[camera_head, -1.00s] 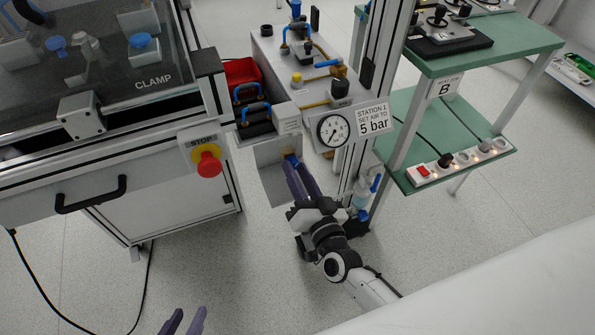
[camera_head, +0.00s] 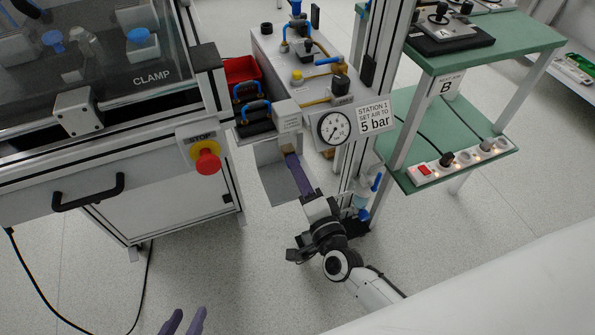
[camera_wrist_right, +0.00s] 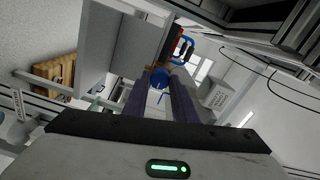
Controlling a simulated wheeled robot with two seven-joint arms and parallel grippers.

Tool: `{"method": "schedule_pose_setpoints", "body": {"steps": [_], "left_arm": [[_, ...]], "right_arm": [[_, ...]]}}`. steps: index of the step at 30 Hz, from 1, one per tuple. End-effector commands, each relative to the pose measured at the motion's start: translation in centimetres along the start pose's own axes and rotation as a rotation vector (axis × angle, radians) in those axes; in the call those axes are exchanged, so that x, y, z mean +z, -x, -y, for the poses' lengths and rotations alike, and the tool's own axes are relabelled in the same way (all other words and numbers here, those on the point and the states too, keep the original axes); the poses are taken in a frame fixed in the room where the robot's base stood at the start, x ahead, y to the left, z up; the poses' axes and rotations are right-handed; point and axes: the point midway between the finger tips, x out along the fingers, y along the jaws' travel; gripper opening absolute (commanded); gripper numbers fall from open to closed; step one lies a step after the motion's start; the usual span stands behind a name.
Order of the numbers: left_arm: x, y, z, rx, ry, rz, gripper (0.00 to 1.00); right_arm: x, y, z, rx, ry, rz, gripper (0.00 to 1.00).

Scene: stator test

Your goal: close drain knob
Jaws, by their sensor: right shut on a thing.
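The blue drain knob (camera_wrist_right: 160,82) is between the two purple fingers of my right gripper (camera_wrist_right: 163,76) in the right wrist view. The gripper is shut on it. In the head view my right gripper (camera_head: 291,157) reaches up to the open grey box below the bench unit. Its fingers overlap each other there, and the knob is mostly hidden at their tips. My left gripper (camera_head: 186,318) shows only its two purple fingers at the bottom edge. They are apart, with nothing seen between them.
The grey box (camera_head: 268,182) is close around my right fingers. A pressure gauge (camera_head: 334,127) and a "5 bar" sign (camera_head: 374,117) are above and to the right. A red stop button (camera_head: 207,162) is on the left cabinet. The floor between is clear.

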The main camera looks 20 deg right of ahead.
Motion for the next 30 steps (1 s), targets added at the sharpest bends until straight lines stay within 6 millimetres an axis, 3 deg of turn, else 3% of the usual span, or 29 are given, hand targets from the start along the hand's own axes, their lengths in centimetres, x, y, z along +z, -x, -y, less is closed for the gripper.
{"method": "schedule_pose_setpoints", "body": {"steps": [19, 20, 22, 23, 30], "left_arm": [[0.22, 0.01, -0.05, 0.001, 0.002, 0.002, 0.31], [0.25, 0.0, -0.05, 0.001, 0.002, 0.003, 0.31], [0.32, -0.02, -0.04, 0.001, 0.002, 0.004, 0.31], [0.35, -0.03, -0.04, 0.001, 0.002, 0.005, 0.31], [0.41, -0.06, -0.03, 0.001, 0.001, 0.006, 0.31]], "right_arm": [[0.04, -0.04, 0.06, 0.0, -0.052, 0.001, 0.02], [0.04, -0.04, 0.06, 0.0, -0.052, 0.001, 0.28], [0.04, -0.04, 0.06, 0.0, -0.052, 0.001, 0.4], [0.04, -0.04, 0.06, 0.0, -0.051, 0.001, 0.43], [0.02, -0.01, 0.04, 0.0, -0.05, 0.0, 0.43]]}}
